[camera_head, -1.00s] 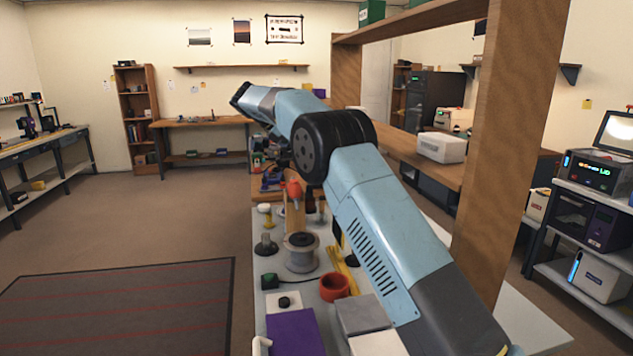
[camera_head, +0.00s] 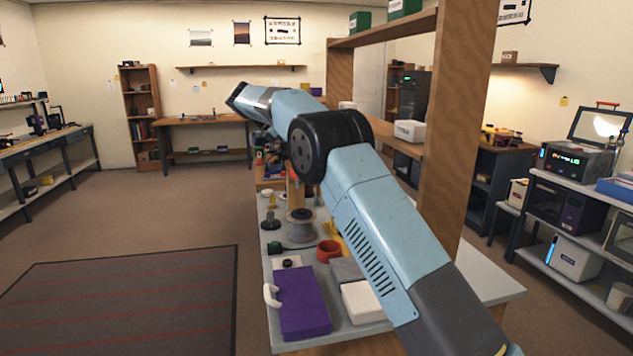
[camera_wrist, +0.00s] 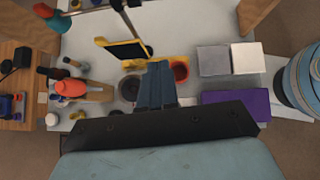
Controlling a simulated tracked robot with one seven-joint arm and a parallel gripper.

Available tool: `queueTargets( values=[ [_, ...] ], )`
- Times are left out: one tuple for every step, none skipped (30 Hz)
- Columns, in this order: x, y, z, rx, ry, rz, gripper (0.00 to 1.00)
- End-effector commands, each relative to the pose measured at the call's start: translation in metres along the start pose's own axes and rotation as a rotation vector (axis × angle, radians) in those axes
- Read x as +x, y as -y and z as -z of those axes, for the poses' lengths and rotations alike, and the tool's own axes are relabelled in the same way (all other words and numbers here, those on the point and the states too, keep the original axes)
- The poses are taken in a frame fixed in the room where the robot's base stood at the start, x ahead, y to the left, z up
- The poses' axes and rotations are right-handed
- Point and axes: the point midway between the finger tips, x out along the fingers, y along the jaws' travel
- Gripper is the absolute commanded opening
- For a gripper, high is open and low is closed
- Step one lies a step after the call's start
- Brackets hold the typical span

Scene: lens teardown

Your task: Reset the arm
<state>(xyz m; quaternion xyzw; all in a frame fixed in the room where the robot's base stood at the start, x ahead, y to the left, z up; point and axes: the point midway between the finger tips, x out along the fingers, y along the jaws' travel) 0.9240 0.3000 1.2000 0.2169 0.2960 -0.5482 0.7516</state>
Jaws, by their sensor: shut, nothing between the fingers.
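In the wrist view my gripper (camera_wrist: 157,72) is shut and empty, its blue fingers together above the workbench. My light-blue arm (camera_head: 360,210) reaches up and away over the bench in the head view, raised clear of the things on it. My gripper's fingers cannot be made out in that view. The workbench (camera_head: 490,287) is grey and runs away from me below the arm.
On the bench stand a purple box (camera_head: 300,303), a red-orange cup (camera_head: 328,250), a grey spool (camera_head: 300,230) and a yellow stand (camera_wrist: 128,50). A wooden post (camera_head: 455,130) rises close right of my arm. Floor left of the bench is open, with a dark mat (camera_head: 120,305).

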Motion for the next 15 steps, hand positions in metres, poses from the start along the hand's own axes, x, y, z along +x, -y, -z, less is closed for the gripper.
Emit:
queueTargets(
  values=[
    [-0.001, 0.004, -0.009, 0.017, -0.009, -0.002, 0.00],
    [0.000, 0.005, -0.012, 0.023, -0.014, -0.003, 0.00],
    [0.000, 0.007, -0.016, 0.034, -0.019, -0.004, 0.00],
    [0.000, 0.009, -0.019, 0.042, -0.023, -0.004, 0.00],
    [0.000, 0.011, -0.022, 0.049, -0.028, -0.005, 0.00],
    [0.001, 0.013, -0.026, 0.059, -0.034, -0.006, 0.00],
    [0.001, 0.015, -0.029, 0.068, -0.039, -0.006, 0.00],
    [0.001, 0.018, -0.032, 0.077, -0.045, -0.007, 0.00],
    [0.002, 0.020, -0.037, 0.089, -0.052, -0.008, 0.00],
    [0.003, 0.022, -0.040, 0.098, -0.057, -0.008, 0.00],
    [0.003, 0.025, -0.044, 0.109, -0.062, -0.008, 0.00],
    [0.003, 0.029, -0.049, 0.123, -0.070, -0.008, 0.00],
    [0.004, 0.032, -0.053, 0.133, -0.077, -0.008, 0.00],
    [0.004, 0.035, -0.057, 0.146, -0.084, -0.010, 0.00],
    [0.005, 0.039, -0.063, 0.164, -0.094, -0.010, 0.00]
  ],
)
